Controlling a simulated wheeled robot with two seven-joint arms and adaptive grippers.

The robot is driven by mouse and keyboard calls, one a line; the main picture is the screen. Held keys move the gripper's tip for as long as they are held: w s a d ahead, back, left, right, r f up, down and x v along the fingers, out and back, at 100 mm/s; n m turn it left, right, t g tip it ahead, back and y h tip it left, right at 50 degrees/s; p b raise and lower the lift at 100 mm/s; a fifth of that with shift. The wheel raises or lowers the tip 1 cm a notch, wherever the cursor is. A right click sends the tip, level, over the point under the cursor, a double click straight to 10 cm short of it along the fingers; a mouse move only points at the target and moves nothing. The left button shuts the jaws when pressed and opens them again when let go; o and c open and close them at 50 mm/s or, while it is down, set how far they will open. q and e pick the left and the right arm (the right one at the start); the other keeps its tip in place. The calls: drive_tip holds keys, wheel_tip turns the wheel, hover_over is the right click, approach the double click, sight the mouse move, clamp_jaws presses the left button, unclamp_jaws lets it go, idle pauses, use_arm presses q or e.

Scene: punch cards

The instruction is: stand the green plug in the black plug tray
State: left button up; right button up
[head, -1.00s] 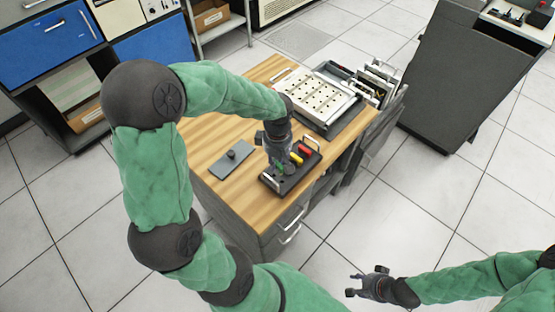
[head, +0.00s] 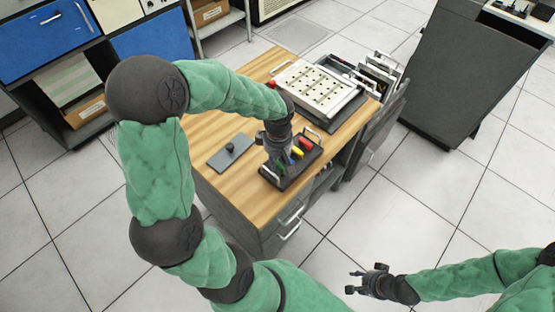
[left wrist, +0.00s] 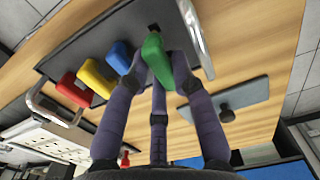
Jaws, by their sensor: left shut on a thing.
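The black plug tray (head: 272,179) sits on the near end of the wooden desk and also shows in the left wrist view (left wrist: 80,52). A red plug (head: 307,143), a yellow plug (head: 298,153) and a blue plug (left wrist: 119,58) stand in a row in it. My left gripper (left wrist: 158,72) is shut on the green plug (left wrist: 154,58), at the end of this row beside the tray's handle. A dark piece shows at the green plug's far end. I cannot tell whether its lower end is seated in the tray. My right gripper (head: 356,283) is open and empty, away from the desk.
A grey plate with a knob (head: 231,154) lies left of the tray. A white panel with holes (head: 318,90) lies behind, with a small red object (head: 271,84) near it. The tray has metal handles (left wrist: 196,35).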

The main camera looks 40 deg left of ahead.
sight(278, 161)
use_arm(q)
drive_tip(key=shift+s+f+b, duration=0.1)
drive_tip(key=shift+f+b, duration=1.2)
drive_tip(key=shift+f, duration=0.1)
idle(1.8)
drive_tip(key=o, duration=1)
drive_tip(key=shift+r, duration=0.15)
wheel_tip(278, 161, up, 12)
drive_tip(key=shift+f, duration=0.1)
drive_tip(key=shift+d+f, duration=0.1)
